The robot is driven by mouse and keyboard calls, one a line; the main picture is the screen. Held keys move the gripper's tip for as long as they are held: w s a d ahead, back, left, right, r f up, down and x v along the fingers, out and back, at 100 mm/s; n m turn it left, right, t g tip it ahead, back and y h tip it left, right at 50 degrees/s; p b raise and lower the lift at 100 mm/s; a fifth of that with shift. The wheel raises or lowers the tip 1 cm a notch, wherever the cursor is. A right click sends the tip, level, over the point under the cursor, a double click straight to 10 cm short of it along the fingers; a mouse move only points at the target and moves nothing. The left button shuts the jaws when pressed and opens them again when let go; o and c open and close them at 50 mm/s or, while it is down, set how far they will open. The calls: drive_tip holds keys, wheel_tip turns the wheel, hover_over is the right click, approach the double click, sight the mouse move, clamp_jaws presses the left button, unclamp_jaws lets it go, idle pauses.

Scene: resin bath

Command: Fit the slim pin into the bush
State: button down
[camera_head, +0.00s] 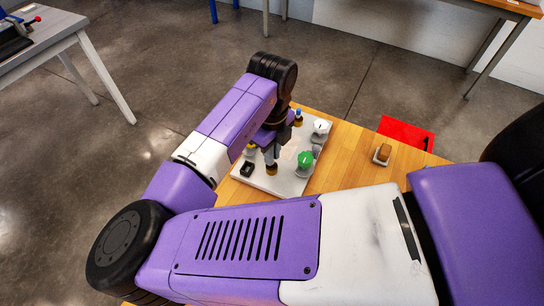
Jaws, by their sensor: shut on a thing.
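My gripper (275,145) points down over a pale board (287,184) on the wooden table, largely hidden behind my own arm. It is shut on a thin grey piece, probably the slim pin (270,157). Just under it is a small brass-coloured round part (271,169), likely a bush; I cannot tell whether the pin touches or enters it. Another brass-coloured part with a blue top (298,115) stands at the board's far edge. A small yellow-topped part (251,148) is left of the gripper.
On the board are a black block (246,169), a green-topped gauge-like part (305,158) and a white-topped one (321,127). Bare table (350,160) lies between.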

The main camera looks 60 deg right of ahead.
drive_tip(key=shift+f, duration=1.1)
drive_tip(key=shift+f, duration=0.2)
drive_tip(key=c, duration=1.4)
unclamp_jaws()
drive_tip(key=shift+c, duration=0.2)
drive_tip(key=shift+r, duration=0.15)
